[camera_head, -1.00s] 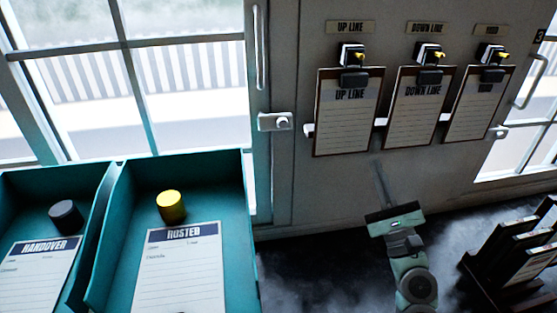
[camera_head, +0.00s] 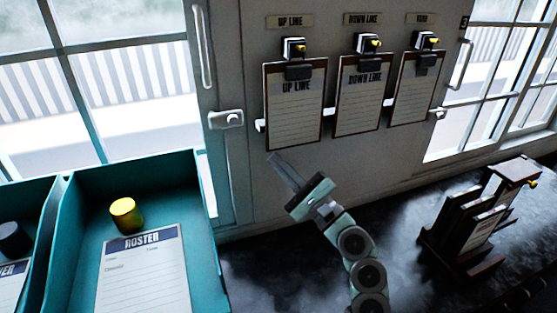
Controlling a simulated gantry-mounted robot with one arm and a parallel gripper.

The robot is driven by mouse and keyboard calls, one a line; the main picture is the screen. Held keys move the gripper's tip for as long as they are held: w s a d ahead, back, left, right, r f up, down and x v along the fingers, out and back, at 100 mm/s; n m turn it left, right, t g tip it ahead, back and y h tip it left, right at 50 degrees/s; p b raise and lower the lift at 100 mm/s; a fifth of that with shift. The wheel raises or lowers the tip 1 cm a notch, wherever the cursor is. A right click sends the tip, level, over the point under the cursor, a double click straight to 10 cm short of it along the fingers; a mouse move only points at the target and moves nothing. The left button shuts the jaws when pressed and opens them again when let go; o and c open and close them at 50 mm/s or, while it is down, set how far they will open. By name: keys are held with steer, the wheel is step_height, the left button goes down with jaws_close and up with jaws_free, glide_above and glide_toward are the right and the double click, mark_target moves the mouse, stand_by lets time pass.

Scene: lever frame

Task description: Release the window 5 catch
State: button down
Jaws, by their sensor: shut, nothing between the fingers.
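A silver catch with a rounded knob (camera_head: 226,119) sits on the frame of the left window, below a long vertical handle. A second pale catch (camera_head: 437,114) sits at the left edge of the right window. A small dark number plate (camera_head: 464,22) is above the right window's handle; its digit is too small to read surely. I cannot tell which catch belongs to window 5. My gripper (camera_head: 274,160) is shut and empty, its thin fingers pointing up and left, below the UP LINE clipboard. It appears apart from both catches.
Three clipboards hang on the wall: UP LINE (camera_head: 295,110), DOWN LINE (camera_head: 361,105) and a third (camera_head: 414,92). A teal tray (camera_head: 200,190) with a yellow knob (camera_head: 126,215) and ROSTER sheet stands left. A dark rack (camera_head: 470,225) stands right on the dark worktop.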

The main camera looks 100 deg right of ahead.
steer(key=w+d+r+p, duration=0.3)
steer(key=w+d+r, duration=0.1)
steer(key=w+r, duration=0.1)
steer(key=shift+w+d+r, duration=0.35)
steer(key=shift+w+r, duration=0.05)
steer(key=shift+w, duration=0.5)
steer(key=shift+s+r+n, duration=0.1)
steer(key=shift+r+n, duration=0.1)
steer(key=shift+n, duration=0.3)
steer(key=shift+s+r+n+y, duration=0.1)
steer(key=shift+r+n+y, duration=0.1)
steer(key=shift+n+y, duration=0.25)
steer(key=shift+r+n+y+p, duration=0.25)
steer(key=shift+n+p, duration=0.05)
steer(key=shift+n, duration=0.15)
